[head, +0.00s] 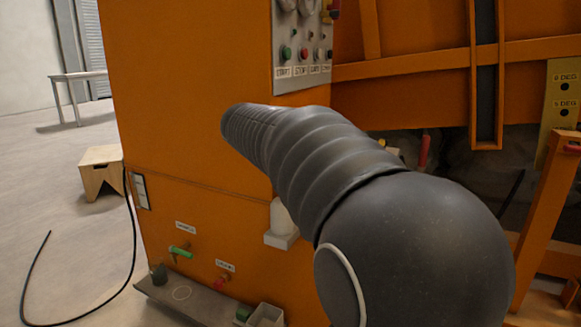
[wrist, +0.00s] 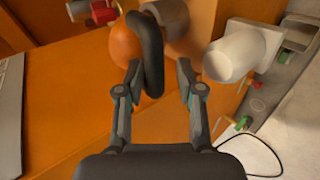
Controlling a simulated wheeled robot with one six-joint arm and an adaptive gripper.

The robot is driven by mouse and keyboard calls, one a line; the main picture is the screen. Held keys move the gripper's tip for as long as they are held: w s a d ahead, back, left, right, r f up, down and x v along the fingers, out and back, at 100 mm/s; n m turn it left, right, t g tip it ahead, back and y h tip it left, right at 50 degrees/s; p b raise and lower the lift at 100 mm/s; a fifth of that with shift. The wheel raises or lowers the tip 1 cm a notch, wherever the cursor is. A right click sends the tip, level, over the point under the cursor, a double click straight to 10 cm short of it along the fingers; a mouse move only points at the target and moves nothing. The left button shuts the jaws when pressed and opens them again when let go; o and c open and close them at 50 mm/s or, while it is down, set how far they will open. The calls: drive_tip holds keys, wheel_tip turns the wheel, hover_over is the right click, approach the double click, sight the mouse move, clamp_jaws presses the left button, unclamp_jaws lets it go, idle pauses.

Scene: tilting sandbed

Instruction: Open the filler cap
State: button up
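My gripper (wrist: 160,78) is open in the wrist view, with a finger on each side and a gap between the tips. A black curved loop or handle (wrist: 150,45) reaches down between the fingertips, nearer the left finger; I cannot tell whether it touches. Behind it is a rounded orange part (wrist: 124,42), partly covered by the loop. I cannot tell for sure which part is the filler cap. In the head view my dark arm hides the gripper and this area.
A white cylinder (wrist: 235,56) stands close to the right finger; it also shows in the head view (head: 281,217) on a small ledge. Green (head: 180,252) and red (head: 222,281) valves sit low on the orange cabinet (head: 180,90). A control panel (head: 302,50) is above.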

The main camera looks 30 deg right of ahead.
drive_tip(key=shift+a+r, duration=0.15)
drive_tip(key=shift+r, duration=0.1)
drive_tip(key=shift+s+a+r, duration=0.2)
drive_tip(key=shift+a+r, duration=0.05)
drive_tip(key=shift+r, duration=0.05)
drive_tip(key=v, duration=1.1)
drive_tip(key=shift+s, duration=0.1)
